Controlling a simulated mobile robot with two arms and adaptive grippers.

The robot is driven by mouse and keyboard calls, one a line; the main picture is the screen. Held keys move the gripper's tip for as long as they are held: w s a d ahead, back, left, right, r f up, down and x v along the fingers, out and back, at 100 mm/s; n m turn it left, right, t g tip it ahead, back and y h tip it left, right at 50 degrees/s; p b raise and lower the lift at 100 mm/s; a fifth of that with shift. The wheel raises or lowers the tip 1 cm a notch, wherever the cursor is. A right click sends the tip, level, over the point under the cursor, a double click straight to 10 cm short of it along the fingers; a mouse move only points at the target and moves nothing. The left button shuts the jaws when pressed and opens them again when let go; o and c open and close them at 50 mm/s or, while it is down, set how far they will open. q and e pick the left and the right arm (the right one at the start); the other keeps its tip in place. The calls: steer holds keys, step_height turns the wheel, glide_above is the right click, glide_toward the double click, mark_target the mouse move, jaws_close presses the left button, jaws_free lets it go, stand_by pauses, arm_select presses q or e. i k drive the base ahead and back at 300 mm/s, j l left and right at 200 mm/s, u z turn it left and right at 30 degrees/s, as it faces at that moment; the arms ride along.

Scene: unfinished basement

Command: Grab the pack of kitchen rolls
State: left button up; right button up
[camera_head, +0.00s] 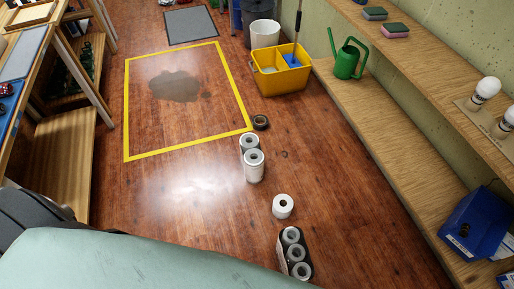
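A pack of rolls (296,254) stands on the wooden floor at the bottom, right of centre. Three white roll tops show in a row inside a dark wrapping, and its lower end is near the picture's bottom edge. A single white roll (283,206) stands just beyond it. Two taller white rolls, a near one (254,167) and a far one (249,142), stand close together farther off. I cannot tell whether these two are joined as a pack. Neither of my grippers is in view.
A roll of tape (261,122) lies by the corner of a yellow floor outline (188,146) around a dark stain (176,86). A yellow mop bucket (280,71) stands behind. Shelving (388,135) bounds the right, a workbench (42,52) the left. Floor around the rolls is mostly clear.

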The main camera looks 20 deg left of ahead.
mark_target(252, 156)
steer(key=i+j, duration=0.15)
steer(key=j, duration=0.25)
steer(key=i+j+z, duration=0.15)
steer(key=j, duration=0.25)
steer(key=i+j, duration=0.15)
steer(key=j, duration=0.25)
steer(key=i+j+z, duration=0.15)
steer(key=j, duration=0.25)
